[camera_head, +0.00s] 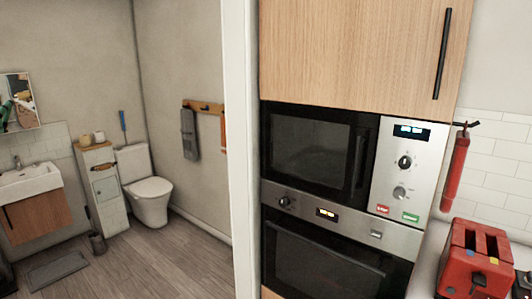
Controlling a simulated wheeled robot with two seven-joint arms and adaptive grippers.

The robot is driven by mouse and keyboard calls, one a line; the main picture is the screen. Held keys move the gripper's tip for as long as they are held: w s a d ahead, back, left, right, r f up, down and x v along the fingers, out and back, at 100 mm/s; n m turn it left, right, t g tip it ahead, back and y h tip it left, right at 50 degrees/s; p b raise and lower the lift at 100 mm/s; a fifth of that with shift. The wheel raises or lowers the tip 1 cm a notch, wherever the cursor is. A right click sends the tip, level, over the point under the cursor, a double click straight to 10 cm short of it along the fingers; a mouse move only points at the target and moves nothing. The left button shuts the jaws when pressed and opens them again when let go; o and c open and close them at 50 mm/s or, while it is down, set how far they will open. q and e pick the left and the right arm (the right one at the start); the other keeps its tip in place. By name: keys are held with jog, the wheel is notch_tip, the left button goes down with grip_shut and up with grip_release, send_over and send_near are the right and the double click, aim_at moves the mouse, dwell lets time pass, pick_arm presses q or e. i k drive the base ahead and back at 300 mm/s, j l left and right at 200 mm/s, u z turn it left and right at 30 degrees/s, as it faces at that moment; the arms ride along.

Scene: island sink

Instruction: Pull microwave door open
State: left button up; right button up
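The microwave (345,155) is built into a tall wooden cabinet, above an oven. Its black door (308,152) looks shut, with a dark window and a dark upright handle (360,162) near its right edge. To the right of the door is a silver control panel (405,172) with a lit display, two knobs, a red button and a green button. Neither of my grippers shows in this view.
The oven (325,262) sits directly below the microwave. A red toaster (475,262) stands on the counter at lower right, near a hanging red extinguisher-like object (456,170). A white wall edge (240,150) separates the cabinet from a bathroom with open wooden floor (150,255).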

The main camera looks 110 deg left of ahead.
aim_at(364, 129)
jog(key=u, duration=3.55)
